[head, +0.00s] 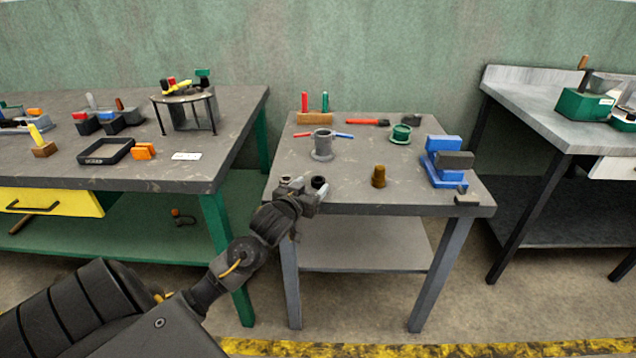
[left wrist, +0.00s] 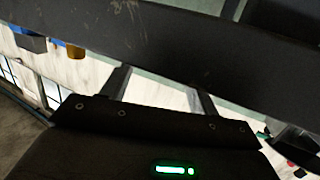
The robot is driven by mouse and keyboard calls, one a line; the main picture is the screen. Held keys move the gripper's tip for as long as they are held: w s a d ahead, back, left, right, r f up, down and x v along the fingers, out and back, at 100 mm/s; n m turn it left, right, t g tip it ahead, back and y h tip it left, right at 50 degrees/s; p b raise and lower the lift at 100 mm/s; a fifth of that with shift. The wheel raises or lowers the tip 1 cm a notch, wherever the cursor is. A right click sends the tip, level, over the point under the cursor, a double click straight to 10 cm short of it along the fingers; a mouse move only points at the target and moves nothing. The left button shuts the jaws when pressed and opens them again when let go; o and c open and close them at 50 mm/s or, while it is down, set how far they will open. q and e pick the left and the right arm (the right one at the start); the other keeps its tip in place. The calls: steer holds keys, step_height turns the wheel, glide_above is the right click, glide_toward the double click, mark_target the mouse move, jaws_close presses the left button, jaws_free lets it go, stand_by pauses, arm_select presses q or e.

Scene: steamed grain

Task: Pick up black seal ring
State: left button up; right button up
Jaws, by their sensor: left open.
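A small black ring-like piece, likely the black seal ring (head: 318,182), shows at the front left corner of the middle grey table (head: 346,196). My left gripper (head: 304,186) is at that corner, at the table's front edge, with its jaws apart. The black piece shows right beside its fingers in the head view; I cannot tell whether they touch. In the left wrist view the two open fingers (left wrist: 160,95) reach toward a dark band, and nothing shows held between them. The ring cannot be made out there. My right gripper is not in view.
A grey flanged cylinder (head: 322,146) stands behind the gripper. A brown bushing (head: 379,176), a green flanged part (head: 401,134) and a blue vise-like block (head: 442,160) stand further right. The table between the gripper and the bushing is clear.

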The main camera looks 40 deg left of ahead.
mark_target(315, 183)
arm_select(q)
steer(key=x, duration=0.4)
steer(key=shift+w+d, duration=0.15)
steer(key=shift+w, duration=0.2)
steer(key=shift+r, duration=0.1)
steer(key=c, duration=1)
